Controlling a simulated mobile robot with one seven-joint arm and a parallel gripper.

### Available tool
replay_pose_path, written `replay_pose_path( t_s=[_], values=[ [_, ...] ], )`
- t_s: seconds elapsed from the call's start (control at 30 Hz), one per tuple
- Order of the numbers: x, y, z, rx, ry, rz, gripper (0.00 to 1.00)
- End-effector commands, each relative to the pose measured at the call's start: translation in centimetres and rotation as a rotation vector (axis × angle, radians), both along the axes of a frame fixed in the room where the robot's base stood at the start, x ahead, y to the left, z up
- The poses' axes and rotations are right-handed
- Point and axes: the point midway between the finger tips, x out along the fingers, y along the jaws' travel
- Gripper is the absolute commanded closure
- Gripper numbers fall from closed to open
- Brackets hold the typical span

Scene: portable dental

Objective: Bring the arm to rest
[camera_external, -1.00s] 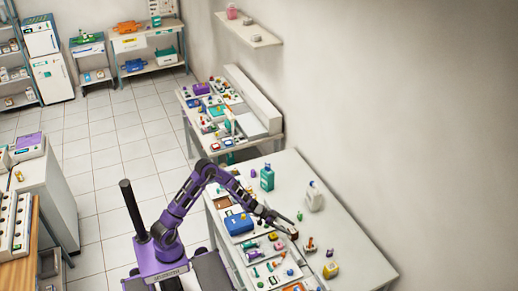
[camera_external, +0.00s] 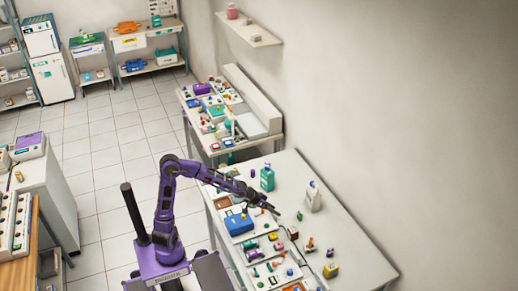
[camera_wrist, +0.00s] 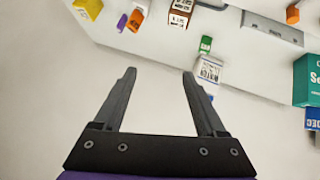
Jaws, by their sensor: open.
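My gripper (camera_wrist: 158,82) is open and empty in the wrist view. Its two dark fingers stand apart over a pale surface with nothing between them. In the external view my gripper (camera_external: 275,210) is above the near white table (camera_external: 345,245), over its middle. My purple arm (camera_external: 168,190) rises from its base and bends over toward the table. Whether the fingertips touch anything is too small to tell there, but the wrist view shows them clear.
On the table are a green bottle (camera_external: 267,179), a white bottle (camera_external: 313,198), a blue box (camera_external: 239,224), a yellow item (camera_external: 330,270) and trays of small items. A second loaded table (camera_external: 276,142) stands behind. The tiled floor (camera_external: 112,160) on the left is clear.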

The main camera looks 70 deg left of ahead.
Motion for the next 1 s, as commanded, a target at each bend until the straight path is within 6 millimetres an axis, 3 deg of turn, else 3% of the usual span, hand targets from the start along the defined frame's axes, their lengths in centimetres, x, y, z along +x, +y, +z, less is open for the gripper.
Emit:
replay_pose_path(
  t_s=[0.03,0.2,0.5,0.8,1.0],
  values=[
    [-2.1,-0.5,-0.2,-0.001,0.07,0.039,0.26],
    [-8.9,-3.4,-1.6,-0.02,0.31,0.122,0.26],
    [-18.6,-7.8,-4.9,0.004,0.639,0.205,0.26],
    [-24.8,-9.6,-6.7,0.141,0.77,0.224,0.26],
    [-25.3,-7.0,-5.0,0.231,0.707,0.222,0.26]
  ],
)
